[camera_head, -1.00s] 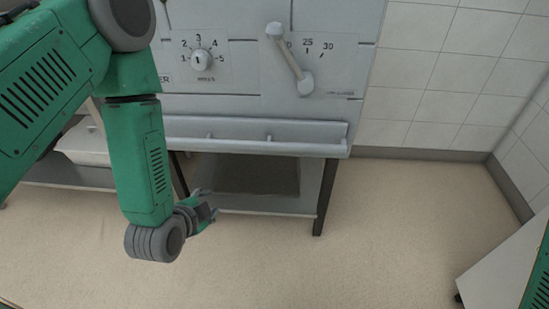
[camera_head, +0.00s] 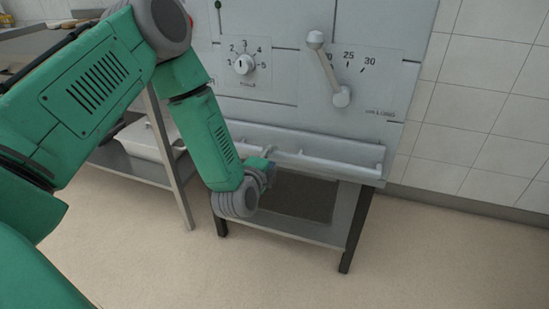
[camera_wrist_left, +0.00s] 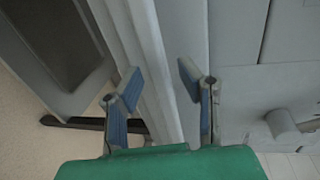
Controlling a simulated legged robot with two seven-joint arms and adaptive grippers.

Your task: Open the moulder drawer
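The moulder (camera_head: 290,70) is a grey machine with a numbered dial (camera_head: 244,64) and a slanted lever (camera_head: 327,70) on its front. Along its lower front runs a long pale rail or bar (camera_head: 325,164), which looks like the drawer handle; the drawer looks closed. My left gripper (camera_head: 268,160) is at the left part of this bar, partly hidden behind my wrist. In the left wrist view the gripper (camera_wrist_left: 160,75) is open, with its blue-padded fingers on either side of the bar (camera_wrist_left: 152,65). Contact cannot be told. My right gripper is not in view.
Below the bar is a dark panel or opening (camera_head: 297,196) above a low shelf (camera_head: 290,232) on dark legs. To the left, a table holds a pale bin (camera_head: 150,140) on its lower shelf. The floor (camera_head: 250,280) in front is clear.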

